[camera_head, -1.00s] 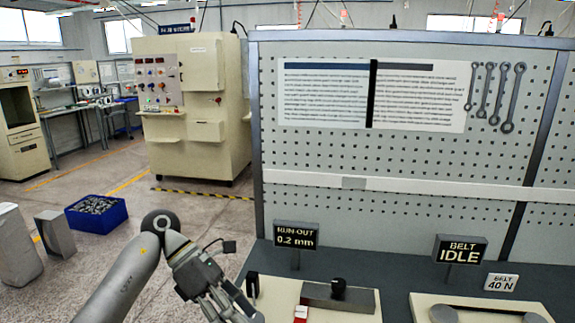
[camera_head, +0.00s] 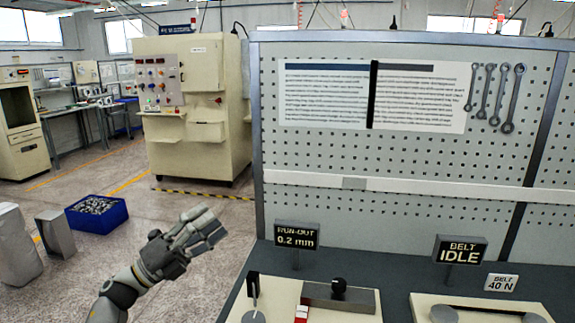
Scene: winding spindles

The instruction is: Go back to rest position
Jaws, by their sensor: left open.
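My left gripper (camera_head: 208,232) is in the lower left of the head view, raised over the floor to the left of the workbench. Its grey fingers point up and to the right. It is open, with nothing seen between the fingers, and it touches nothing. My right gripper is not in view.
The bench (camera_head: 262,262) carries a cream run-out fixture (camera_head: 345,313) and a belt fixture (camera_head: 420,303), with a "RUN-OUT 0.2 mm" sign (camera_head: 296,235) behind. A perforated panel (camera_head: 400,160) rises at the back. A blue bin (camera_head: 97,226) stands on the floor at left.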

